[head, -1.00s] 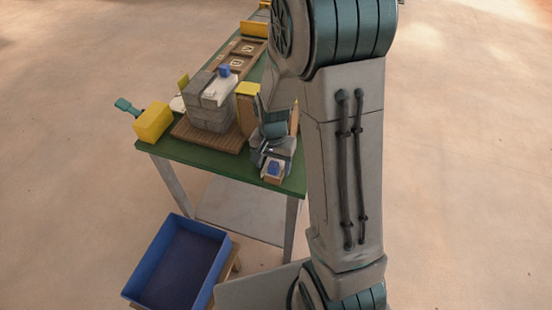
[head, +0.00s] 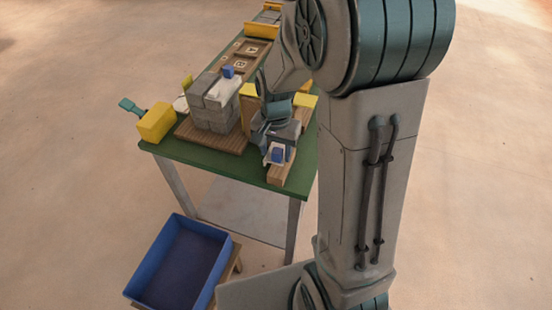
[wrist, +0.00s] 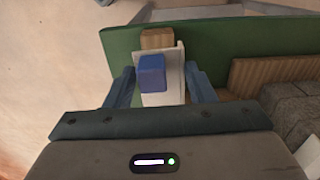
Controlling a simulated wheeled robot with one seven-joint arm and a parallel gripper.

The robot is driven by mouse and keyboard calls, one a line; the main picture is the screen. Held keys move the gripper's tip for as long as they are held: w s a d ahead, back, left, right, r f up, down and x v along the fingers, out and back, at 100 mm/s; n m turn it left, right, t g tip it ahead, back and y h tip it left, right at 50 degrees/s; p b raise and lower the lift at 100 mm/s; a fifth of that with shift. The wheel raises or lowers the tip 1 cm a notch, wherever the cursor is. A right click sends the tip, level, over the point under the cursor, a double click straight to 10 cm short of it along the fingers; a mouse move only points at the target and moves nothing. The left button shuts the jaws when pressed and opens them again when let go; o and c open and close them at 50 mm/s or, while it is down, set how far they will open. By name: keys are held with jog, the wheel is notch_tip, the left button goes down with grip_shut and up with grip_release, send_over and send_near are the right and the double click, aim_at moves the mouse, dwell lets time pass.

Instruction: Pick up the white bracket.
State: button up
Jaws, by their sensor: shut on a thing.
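My gripper (head: 275,152) is shut on a white bracket (head: 268,160) near the table's front right corner. A blue block (head: 278,155) sits on the bracket. In the wrist view the white bracket (wrist: 174,97) shows between the two fingers of my gripper (wrist: 161,75), with the blue block (wrist: 151,73) covering part of it. The bracket appears to be above a long wooden block (head: 283,174); the exact gap is hard to tell. The finger contacts are partly hidden.
Grey bricks (head: 212,116) stand on a wooden board to the left, with another white piece and blue block on top. A blue bin (head: 150,262) stands below, left.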

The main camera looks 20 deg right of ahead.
notch_tip(320, 180, up, 12)
jog(key=shift+f, duration=0.25)
